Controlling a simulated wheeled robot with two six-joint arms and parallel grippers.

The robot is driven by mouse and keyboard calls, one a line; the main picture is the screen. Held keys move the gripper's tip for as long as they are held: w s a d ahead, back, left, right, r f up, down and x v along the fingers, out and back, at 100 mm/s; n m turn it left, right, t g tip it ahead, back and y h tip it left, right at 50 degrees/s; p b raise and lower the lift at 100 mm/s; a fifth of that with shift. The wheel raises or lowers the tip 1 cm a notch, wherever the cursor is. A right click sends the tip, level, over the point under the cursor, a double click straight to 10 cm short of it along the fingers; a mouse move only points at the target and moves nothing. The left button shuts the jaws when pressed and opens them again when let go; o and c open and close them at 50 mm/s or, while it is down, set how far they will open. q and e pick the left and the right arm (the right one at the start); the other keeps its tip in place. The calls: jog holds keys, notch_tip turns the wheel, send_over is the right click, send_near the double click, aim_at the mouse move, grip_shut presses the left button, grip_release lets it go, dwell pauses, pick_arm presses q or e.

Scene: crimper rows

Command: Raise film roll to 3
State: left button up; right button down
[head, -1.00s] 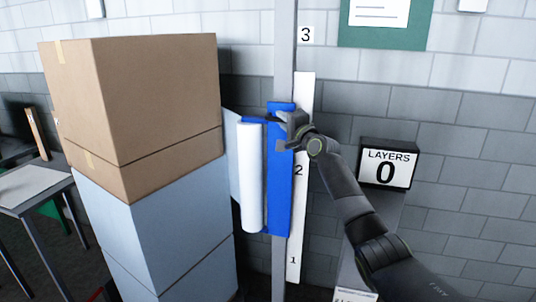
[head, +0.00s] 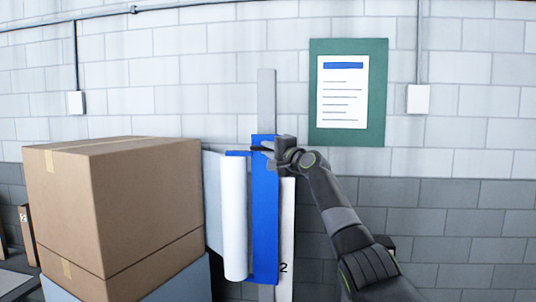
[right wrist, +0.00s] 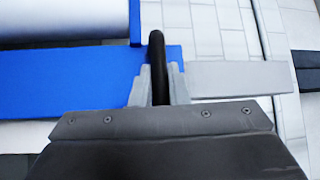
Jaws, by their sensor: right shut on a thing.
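The white film roll (head: 235,220) stands upright on a blue carriage (head: 265,215) on a grey mast (head: 267,100). My right gripper (head: 270,150) is at the carriage's top. In the right wrist view it is shut on a black handle (right wrist: 157,55), with the blue carriage (right wrist: 80,80) and part of the roll (right wrist: 60,20) to the left. A white scale strip (head: 287,230) runs behind the carriage; its 2 is beside the carriage's lower end. The 3 is not visible, probably behind my gripper. My left gripper is not in view.
Cardboard boxes (head: 110,215) on a pale stack stand left of the roll, with a pale film sheet (head: 213,195) between. A green board (head: 377,100) with a paper hangs on the wall to the right. The mast above the carriage is clear.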

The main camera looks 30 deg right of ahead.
jog(key=shift+r, duration=0.4)
jog(key=c, duration=1.4)
grip_release()
jog(key=shift+f, duration=0.1)
jog(key=shift+f, duration=0.1)
jog(key=b+v, duration=1)
jog(key=v, duration=0.7)
jog(key=shift+s, duration=0.2)
jog(key=shift+f, duration=0.1)
